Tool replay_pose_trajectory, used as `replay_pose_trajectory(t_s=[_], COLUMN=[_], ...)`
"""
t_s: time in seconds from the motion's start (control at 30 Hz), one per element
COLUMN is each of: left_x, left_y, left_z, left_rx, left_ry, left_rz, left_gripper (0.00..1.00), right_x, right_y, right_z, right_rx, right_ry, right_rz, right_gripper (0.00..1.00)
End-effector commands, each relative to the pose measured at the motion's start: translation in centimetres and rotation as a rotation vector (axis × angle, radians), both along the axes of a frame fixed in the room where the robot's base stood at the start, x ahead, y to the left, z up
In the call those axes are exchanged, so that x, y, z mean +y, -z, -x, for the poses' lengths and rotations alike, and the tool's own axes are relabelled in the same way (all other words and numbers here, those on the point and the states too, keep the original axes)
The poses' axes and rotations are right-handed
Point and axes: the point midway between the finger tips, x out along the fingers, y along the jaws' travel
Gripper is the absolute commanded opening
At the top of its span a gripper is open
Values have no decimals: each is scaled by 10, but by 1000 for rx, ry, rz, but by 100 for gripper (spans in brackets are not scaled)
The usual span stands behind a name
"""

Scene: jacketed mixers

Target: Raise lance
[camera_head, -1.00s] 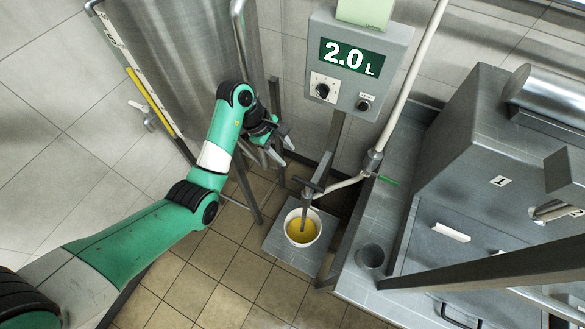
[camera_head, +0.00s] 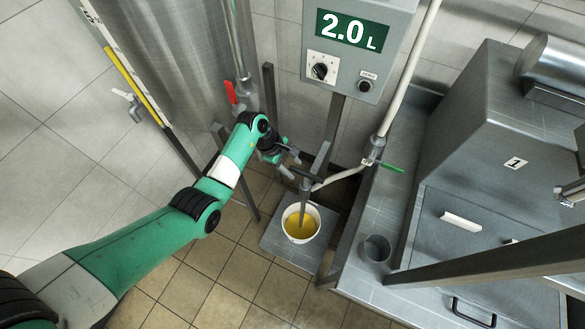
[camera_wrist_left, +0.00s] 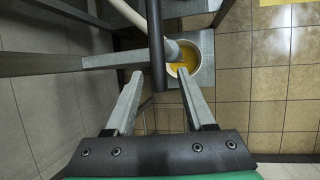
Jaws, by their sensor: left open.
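The lance (camera_head: 303,204) is a thin grey tube that stands down into a white bucket (camera_head: 316,216) of yellow liquid. A dark crossbar handle (camera_head: 302,172) sits at its top. My left gripper (camera_head: 291,165) is open beside this handle in the head view. In the left wrist view, the dark handle (camera_wrist_left: 156,40) runs between and beyond the two spread fingers of the left gripper (camera_wrist_left: 159,74). I cannot tell whether a finger touches it. The bucket (camera_wrist_left: 206,45) shows beyond the fingertips.
A steel tank (camera_head: 170,60) with a red lever (camera_head: 231,92) stands left, and a grey counter (camera_head: 350,270) right.

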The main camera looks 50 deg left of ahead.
Motion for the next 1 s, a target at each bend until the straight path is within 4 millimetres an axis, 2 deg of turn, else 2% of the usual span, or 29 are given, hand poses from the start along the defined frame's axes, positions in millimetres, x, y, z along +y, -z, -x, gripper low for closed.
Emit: replay_pose_trajectory(t_s=[0.23,0.27,0.5,0.57,1.0], left_x=[0,0,0,0,0], left_y=[0,0,0,0,0], left_z=[-1,-1,-1,-1,0], left_rx=[-1,-1,-1,-1,0], left_ry=[1,0,0,0,0], left_rz=[-1,0,0,0,0], left_gripper=[55,51,8,0,0], right_x=[0,0,0,0,0], right_y=[0,0,0,0,0], right_z=[0,0,0,0,0], right_rx=[0,0,0,0,0], right_ry=[0,0,0,0,0], right_rz=[0,0,0,0,0], right_gripper=[50,50,50,50,50])
